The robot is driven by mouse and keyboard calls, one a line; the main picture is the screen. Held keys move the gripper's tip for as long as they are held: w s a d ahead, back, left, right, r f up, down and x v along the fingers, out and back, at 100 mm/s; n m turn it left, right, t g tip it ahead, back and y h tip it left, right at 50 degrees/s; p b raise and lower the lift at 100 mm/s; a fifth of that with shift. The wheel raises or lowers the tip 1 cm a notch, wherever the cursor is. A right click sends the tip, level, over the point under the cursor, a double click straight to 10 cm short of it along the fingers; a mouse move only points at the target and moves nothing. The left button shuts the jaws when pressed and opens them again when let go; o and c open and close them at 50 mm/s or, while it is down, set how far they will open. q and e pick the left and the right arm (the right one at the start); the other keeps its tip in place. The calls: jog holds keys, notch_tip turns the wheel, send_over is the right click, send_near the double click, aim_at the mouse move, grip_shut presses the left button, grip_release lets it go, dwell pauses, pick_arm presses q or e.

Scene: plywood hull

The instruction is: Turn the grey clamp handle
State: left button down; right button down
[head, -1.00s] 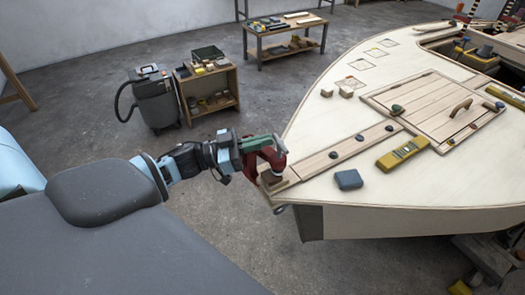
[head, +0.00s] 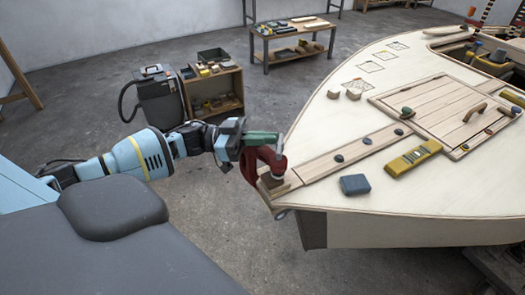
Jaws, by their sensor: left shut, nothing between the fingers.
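A red clamp (head: 263,159) sits at the pointed tip of the pale plywood hull (head: 345,199), over a wooden block. A small grey upright piece (head: 281,144) at its top right looks like the clamp handle. My left gripper (head: 266,138) comes in from the left at the top of the clamp, with its greenish fingers shut and empty. The fingertips reach close to the grey piece; I cannot tell whether they touch it. The fingers and wrist hide part of the clamp's upper left side. My right gripper is not in view.
A blue-grey block (head: 355,185) and a yellow level (head: 413,158) lie on the deck near a slatted hatch (head: 440,110). A grey shop vacuum (head: 158,97) and a small shelf (head: 212,90) stand on the floor behind my arm. Open floor surrounds the bow.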

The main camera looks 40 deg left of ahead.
pick_arm(q)
jog(key=shift+w+f+m+g+h+b, duration=0.1)
jog(key=shift+w+m+g+h+b, duration=0.25)
jog(key=shift+m+g, duration=0.45)
jog(key=shift+d, duration=0.1)
jog(key=shift+w, duration=0.15)
